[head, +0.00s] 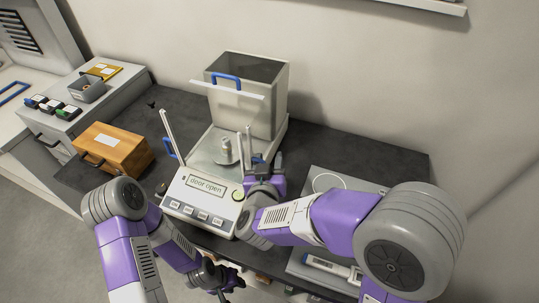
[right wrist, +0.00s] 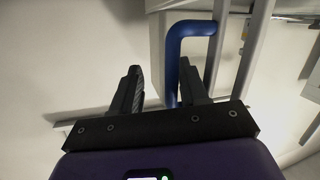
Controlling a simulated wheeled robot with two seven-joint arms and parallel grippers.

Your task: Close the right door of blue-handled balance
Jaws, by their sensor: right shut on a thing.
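The blue-handled balance (head: 190,190) stands on the dark table, and its display reads "door open". Its right door (head: 249,146) shows edge-on at the chamber's right side. My right gripper (head: 277,165) is at that door. A metal weight (head: 228,152) is on the pan. My left gripper (head: 226,281) hangs low at the table's front edge, away from the balance; its jaws are unclear.
A wooden box (head: 113,148) stands left of the balance. A grey cabinet (head: 62,118) further left bears small items and a grey bin (head: 87,89). A grey panel with a white ring (head: 327,182) lies to the right, partly behind my right arm. The far right tabletop is clear.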

